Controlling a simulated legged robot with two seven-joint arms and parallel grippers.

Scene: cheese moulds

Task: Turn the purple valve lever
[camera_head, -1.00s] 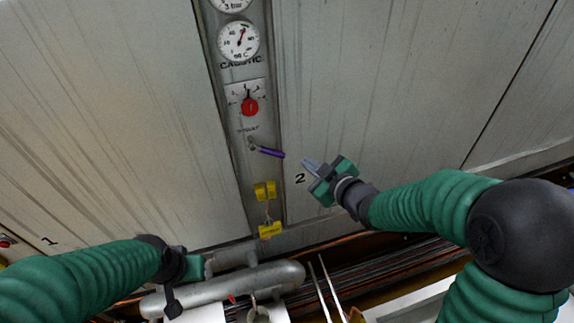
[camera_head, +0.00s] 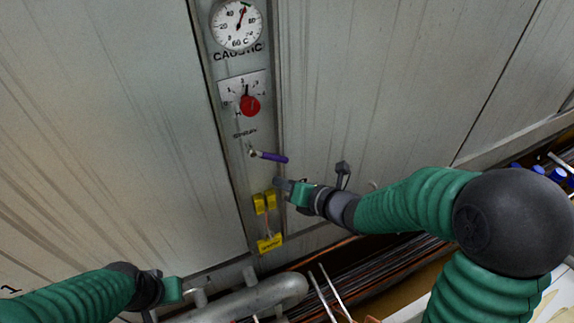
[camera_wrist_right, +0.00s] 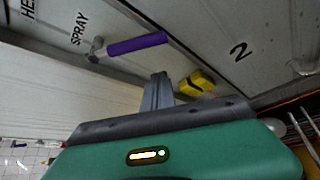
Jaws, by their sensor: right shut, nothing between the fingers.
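The purple valve lever (camera_head: 270,156) sits on the grey panel strip below the SPRAY label. It points right and slightly down from its metal pivot. In the right wrist view the lever (camera_wrist_right: 137,44) lies beyond my fingertips, with its pivot at its left end. My right gripper (camera_head: 277,183) is shut and empty, just below the lever's free end and apart from it in the picture. The shut fingers (camera_wrist_right: 159,78) also show in the right wrist view. My left gripper (camera_head: 178,290) is at the lower left, far from the lever; its fingers cannot be made out clearly.
A red knob (camera_head: 250,106) on a dial plate and a round gauge (camera_head: 237,24) are above the lever. Yellow tags (camera_head: 265,202) hang below it, close to my right gripper. A grey pipe (camera_head: 262,295) runs along the bottom.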

